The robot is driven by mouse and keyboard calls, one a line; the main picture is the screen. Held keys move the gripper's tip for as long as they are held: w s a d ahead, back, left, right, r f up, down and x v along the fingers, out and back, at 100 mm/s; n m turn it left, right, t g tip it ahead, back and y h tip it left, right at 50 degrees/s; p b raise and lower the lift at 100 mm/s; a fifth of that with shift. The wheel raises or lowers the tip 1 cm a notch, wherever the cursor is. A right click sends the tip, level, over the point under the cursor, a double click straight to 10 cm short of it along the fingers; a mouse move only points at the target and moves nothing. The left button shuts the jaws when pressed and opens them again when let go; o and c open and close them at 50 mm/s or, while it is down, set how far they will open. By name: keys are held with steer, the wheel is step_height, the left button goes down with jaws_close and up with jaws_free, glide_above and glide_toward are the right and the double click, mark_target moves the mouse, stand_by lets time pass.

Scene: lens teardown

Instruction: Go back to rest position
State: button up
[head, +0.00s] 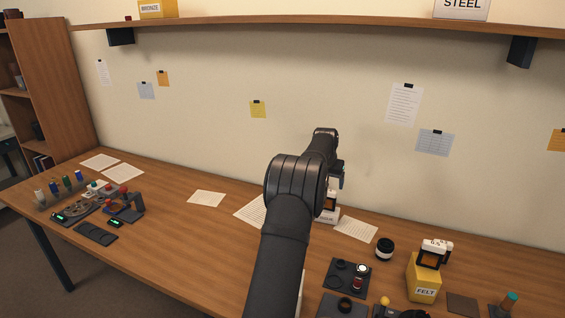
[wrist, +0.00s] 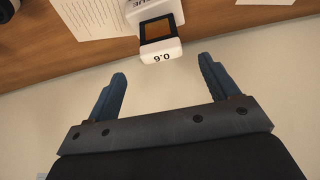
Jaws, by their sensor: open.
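My gripper (wrist: 162,65) is open, with its two blue fingers spread apart and nothing between them. In the head view my gripper (head: 338,174) is partly hidden behind my dark arm, raised in front of the wall above the back of the table.
A wooden table (head: 180,240) carries papers and a tool cluster at left. A shelf (head: 300,27) runs above.

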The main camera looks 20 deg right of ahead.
mark_target(329, 190)
steer(key=x, duration=1.2)
steer(key=shift+s, duration=0.1)
steer(key=shift+r, duration=1.25)
steer(key=o, duration=0.4)
